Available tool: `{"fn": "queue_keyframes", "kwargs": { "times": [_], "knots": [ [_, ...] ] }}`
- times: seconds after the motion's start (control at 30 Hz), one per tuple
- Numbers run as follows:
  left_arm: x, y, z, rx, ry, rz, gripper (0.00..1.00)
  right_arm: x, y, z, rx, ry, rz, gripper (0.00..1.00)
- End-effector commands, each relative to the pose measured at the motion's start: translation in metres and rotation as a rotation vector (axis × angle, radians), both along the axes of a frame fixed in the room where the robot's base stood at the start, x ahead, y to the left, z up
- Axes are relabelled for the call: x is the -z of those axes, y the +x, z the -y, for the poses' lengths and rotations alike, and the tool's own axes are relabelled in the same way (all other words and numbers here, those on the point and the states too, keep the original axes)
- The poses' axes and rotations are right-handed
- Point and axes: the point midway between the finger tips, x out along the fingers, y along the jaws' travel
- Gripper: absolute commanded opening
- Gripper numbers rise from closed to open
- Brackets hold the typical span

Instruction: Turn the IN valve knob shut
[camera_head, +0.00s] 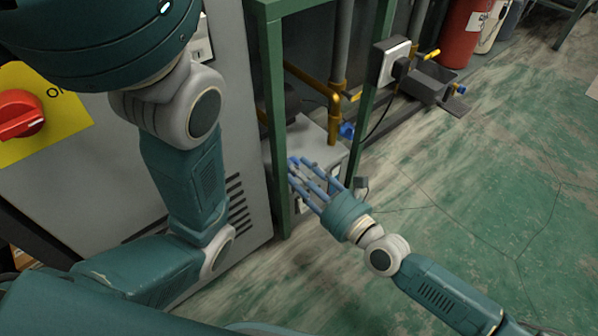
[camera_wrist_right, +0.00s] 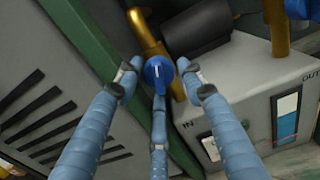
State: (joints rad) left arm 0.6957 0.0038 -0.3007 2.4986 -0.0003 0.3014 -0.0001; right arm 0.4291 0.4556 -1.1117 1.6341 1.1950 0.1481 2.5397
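The blue IN valve knob (camera_wrist_right: 157,71) sits on a brass pipe, with a white line on its face, above the IN label (camera_wrist_right: 210,148) on a grey machine (camera_wrist_right: 245,80). In the right wrist view my right gripper (camera_wrist_right: 159,80) is open, with two fingertips on either side of the knob and a third finger below it. Small gaps show at the two sides; I cannot tell whether the lower finger touches. In the head view the right gripper (camera_head: 300,174) reaches toward the machine, and its fingers largely hide the IN knob. My left gripper is out of view.
Another blue knob (camera_head: 347,131) is on the OUT side. A green frame post (camera_head: 275,130) stands close beside the right fingers. A grey cabinet with a red switch (camera_head: 20,113) is at left. A red cylinder (camera_head: 462,32) stands at the back. The floor at right is clear.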

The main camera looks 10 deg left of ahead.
Motion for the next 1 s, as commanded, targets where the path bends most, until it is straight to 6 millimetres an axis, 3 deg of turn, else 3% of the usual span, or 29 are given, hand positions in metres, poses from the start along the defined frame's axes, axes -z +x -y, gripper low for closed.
{"fn": "queue_keyframes", "kwargs": {
  "times": [0.23,0.4,1.0],
  "knots": [
    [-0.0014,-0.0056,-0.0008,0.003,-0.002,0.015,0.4,-0.0004,0.0006,-0.0004,0.0,0.0,0.0,0.39],
    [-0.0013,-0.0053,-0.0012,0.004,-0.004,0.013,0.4,0.0,0.0005,-0.0002,0.0,0.0,0.0,0.06],
    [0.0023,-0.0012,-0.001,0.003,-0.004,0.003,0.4,0.0028,0.0,0.0004,-0.001,-0.082,0.095,0.05]
  ]
}}
